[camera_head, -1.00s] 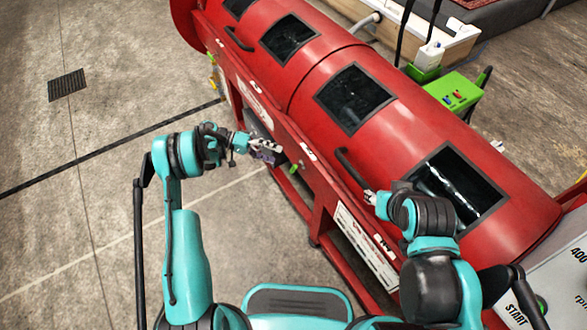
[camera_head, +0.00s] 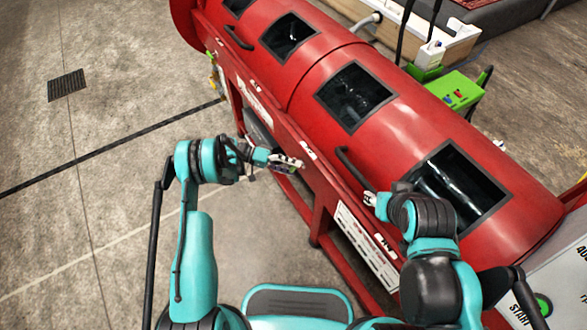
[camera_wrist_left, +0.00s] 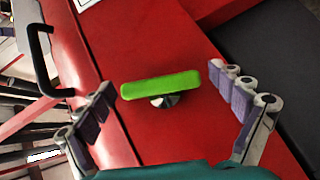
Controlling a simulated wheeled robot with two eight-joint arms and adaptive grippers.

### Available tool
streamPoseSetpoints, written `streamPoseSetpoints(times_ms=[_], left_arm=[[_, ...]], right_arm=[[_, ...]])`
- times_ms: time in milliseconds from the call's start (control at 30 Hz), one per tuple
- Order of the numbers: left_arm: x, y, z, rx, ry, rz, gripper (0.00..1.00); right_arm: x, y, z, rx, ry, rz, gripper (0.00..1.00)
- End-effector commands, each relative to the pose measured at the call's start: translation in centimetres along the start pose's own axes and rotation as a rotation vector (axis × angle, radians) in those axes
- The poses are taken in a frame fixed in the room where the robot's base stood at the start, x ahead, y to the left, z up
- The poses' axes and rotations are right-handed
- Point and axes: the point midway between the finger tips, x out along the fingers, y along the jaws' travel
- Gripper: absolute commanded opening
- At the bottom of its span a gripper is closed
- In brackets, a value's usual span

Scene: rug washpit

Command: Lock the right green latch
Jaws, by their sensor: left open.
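The green latch (camera_wrist_left: 160,84) is a bright green bar on a round metal pivot, mounted on the red machine front. It lies nearly crosswise in the left wrist view, between my open fingers, with gaps on both sides. My left gripper (camera_head: 287,163) is at the front of the machine and hides the latch in the head view. Its fingers (camera_wrist_left: 168,92) are apart and hold nothing. My right gripper (camera_head: 370,198) is beside the lower end of a black handle (camera_head: 355,168); its fingers are too small to read.
The red drum machine (camera_head: 290,75) with dark windows runs diagonally across the head view. A black handle (camera_wrist_left: 38,60) shows left of the latch in the left wrist view. A green box (camera_head: 455,92) stands behind the machine. The concrete floor (camera_head: 90,200) at left is clear.

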Motion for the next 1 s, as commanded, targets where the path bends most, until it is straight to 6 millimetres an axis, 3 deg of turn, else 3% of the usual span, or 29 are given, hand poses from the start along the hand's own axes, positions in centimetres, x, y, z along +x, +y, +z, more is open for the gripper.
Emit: streamPoseSetpoints(times_ms=[100,133,300,667,1000], left_arm=[[-0.02,0.03,-0.01,0.0,0.0,0.0,0.94],[-0.03,0.03,-0.01,0.0,0.0,0.0,0.89],[-0.03,0.03,-0.01,0.0,0.0,0.0,0.44],[-0.03,0.05,-0.03,0.019,0.0,-0.02,0.44],[-0.06,0.21,-0.06,0.159,-0.001,-0.162,0.44]], right_arm=[[-0.03,0.0,-0.03,0.0,0.0,0.0,0.4],[-0.03,0.0,-0.03,0.0,0.0,0.0,0.4],[-0.03,0.0,-0.03,0.0,0.0,0.0,0.4],[-0.12,0.0,-0.09,0.0,0.0,0.0,0.4],[-0.63,0.0,-0.46,0.0,0.0,0.0,0.4]])
